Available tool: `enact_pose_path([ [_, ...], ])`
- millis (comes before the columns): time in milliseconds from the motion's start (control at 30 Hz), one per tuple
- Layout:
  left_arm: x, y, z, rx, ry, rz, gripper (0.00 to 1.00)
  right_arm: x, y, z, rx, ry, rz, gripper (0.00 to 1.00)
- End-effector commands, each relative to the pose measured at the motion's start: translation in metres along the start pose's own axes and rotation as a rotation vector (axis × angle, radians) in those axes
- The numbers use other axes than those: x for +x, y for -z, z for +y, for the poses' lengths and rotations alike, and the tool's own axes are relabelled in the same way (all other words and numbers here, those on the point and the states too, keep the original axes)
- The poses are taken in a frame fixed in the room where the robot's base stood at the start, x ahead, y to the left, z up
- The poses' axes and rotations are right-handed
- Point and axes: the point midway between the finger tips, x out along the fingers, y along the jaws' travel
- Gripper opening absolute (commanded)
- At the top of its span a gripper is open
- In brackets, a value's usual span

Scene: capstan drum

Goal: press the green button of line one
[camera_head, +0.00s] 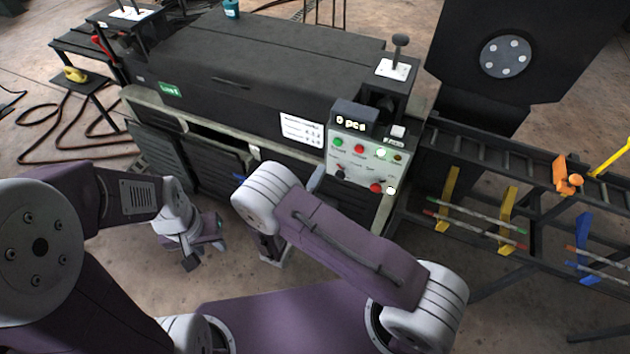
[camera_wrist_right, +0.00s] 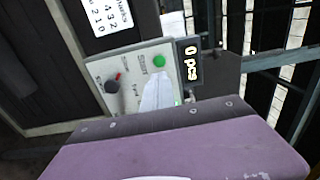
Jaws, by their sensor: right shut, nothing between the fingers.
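The control panel (camera_head: 352,163) on the front of the dark machine has a green button (camera_head: 338,142) at its upper left, beside a red button (camera_head: 359,148). In the right wrist view the green button (camera_wrist_right: 159,61) stands clear, just above the pale tip of my right gripper (camera_wrist_right: 158,86). The gripper is shut and empty; I cannot tell whether it touches the panel. In the head view my right forearm hides most of it. My left gripper (camera_head: 205,250) hangs low at left, open and empty, away from the panel. A green plate (camera_head: 170,89) marks the machine.
The panel also holds a bright pale-green lamp (camera_head: 381,153), a black knob (camera_head: 340,174) and a lower red button (camera_head: 375,188). A "0 pcs" display (camera_head: 351,116) sits above it. A rack with coloured brackets (camera_head: 510,220) stands at right. Hoses (camera_head: 60,130) lie on the floor at left.

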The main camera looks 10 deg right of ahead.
Motion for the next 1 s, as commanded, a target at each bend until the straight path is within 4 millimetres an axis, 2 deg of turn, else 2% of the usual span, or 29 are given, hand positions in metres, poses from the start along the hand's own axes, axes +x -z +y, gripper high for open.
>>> enact_pose_path([
  [100,0.0,0.0,0.0,0.0,0.0,0.0,0.36,-0.017,-0.001,0.0,0.0,0.0,-0.003,0.0],
  [233,0.0,0.0,0.0,0.0,0.0,0.0,0.36,-0.025,0.0,0.0,0.0,0.0,-0.001,0.0],
  [1000,0.0,0.0,0.0,0.0,0.0,0.0,0.36,-0.026,0.0,0.0,-0.001,-0.001,0.0,0.0],
])
